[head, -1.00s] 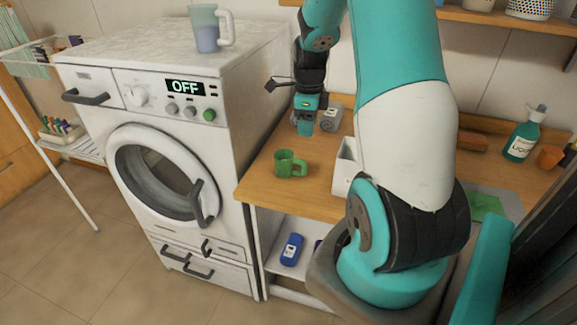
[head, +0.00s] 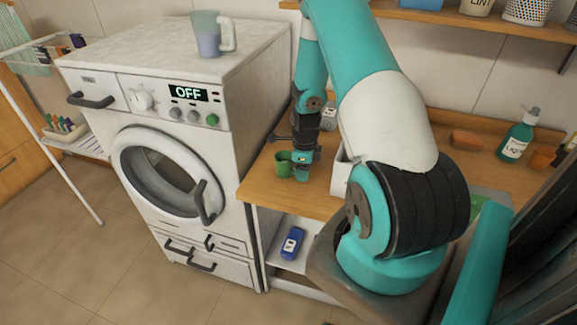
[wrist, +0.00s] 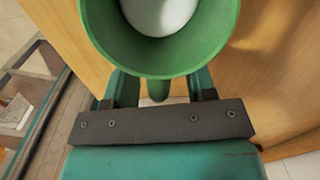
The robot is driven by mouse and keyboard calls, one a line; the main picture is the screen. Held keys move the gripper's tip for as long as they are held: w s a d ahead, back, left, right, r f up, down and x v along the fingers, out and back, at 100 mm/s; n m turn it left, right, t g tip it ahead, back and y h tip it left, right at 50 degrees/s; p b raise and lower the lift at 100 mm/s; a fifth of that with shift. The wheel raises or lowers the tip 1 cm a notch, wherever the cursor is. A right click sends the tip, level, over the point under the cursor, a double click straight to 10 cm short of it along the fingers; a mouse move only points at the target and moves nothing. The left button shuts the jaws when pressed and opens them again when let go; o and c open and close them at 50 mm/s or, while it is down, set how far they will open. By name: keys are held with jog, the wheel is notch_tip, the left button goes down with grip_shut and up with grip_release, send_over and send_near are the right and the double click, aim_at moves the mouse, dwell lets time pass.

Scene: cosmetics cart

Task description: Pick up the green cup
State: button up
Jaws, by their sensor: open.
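The green cup (head: 283,166) stands upright on the wooden counter beside the washing machine. My gripper (head: 301,174) is down at its right side and partly hides it, handle included. In the wrist view the green cup (wrist: 230,22) fills the top, seen from above, with a pale round area inside. My gripper (wrist: 163,88) is open there, with one finger on each side of the cup's green handle (wrist: 158,90). I cannot tell whether either finger touches the cup.
The washing machine (head: 150,105) rises left of the counter (head: 262,190), with a translucent jug (head: 208,40) on top. A white container (head: 341,172) stands close right of my gripper. A green bottle (head: 517,138) is farther right. A blue bottle (head: 291,243) lies on the shelf below.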

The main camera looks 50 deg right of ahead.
jog(key=shift+f, duration=0.25)
grip_shut()
jog(key=shift+r, duration=0.15)
